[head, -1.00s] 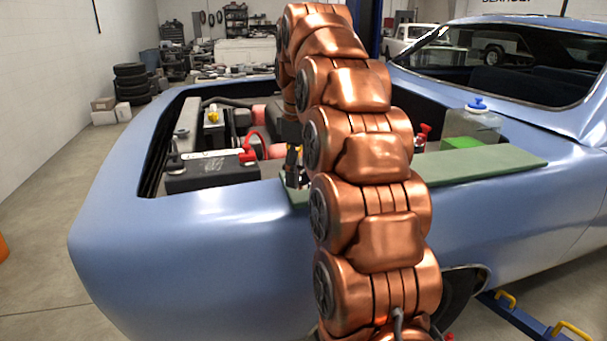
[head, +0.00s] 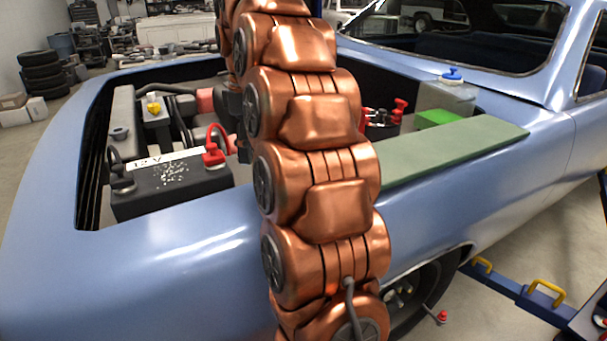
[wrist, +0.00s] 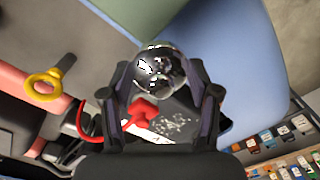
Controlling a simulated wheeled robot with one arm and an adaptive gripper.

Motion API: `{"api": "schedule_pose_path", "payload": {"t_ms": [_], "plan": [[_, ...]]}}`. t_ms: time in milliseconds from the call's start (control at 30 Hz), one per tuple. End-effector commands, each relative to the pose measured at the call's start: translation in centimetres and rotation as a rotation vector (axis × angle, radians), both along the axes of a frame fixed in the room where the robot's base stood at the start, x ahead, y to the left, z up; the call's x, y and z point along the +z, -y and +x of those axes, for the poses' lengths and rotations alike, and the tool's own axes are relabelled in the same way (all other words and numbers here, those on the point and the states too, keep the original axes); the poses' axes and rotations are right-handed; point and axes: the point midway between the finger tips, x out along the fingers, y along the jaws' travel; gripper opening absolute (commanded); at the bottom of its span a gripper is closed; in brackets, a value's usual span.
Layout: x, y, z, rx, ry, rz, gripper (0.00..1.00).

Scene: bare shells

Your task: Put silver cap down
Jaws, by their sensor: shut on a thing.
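The silver cap (wrist: 161,62) is shiny and round and shows between the fingertips of my gripper (wrist: 160,76) in the wrist view. My gripper is shut on it. In the wrist view the cap is held above the engine bay, with the black battery (wrist: 182,124) and its red terminal clamp (wrist: 146,112) behind it. In the head view my arm hides the cap and the gripper's fingers.
A green board (head: 455,150) lies along the blue fender (head: 190,245); its left end is behind my arm. The battery (head: 175,186) sits left of my arm.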

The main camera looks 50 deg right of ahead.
Motion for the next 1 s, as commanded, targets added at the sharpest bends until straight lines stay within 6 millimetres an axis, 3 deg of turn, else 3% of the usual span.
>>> {"api": "schedule_pose_path", "payload": {"t_ms": [300, 500, 833, 1000], "plan": [[-0.8, 3.9, -5.8, -0.003, 0.003, 0.000, 0.32], [-1.0, 5.7, -8.6, -0.002, 0.001, 0.000, 0.32], [-1.3, 6.3, -9.5, 0.000, 0.000, 0.000, 0.32], [-2.4, 6.3, -9.6, 0.000, -0.003, 0.001, 0.32]]}}
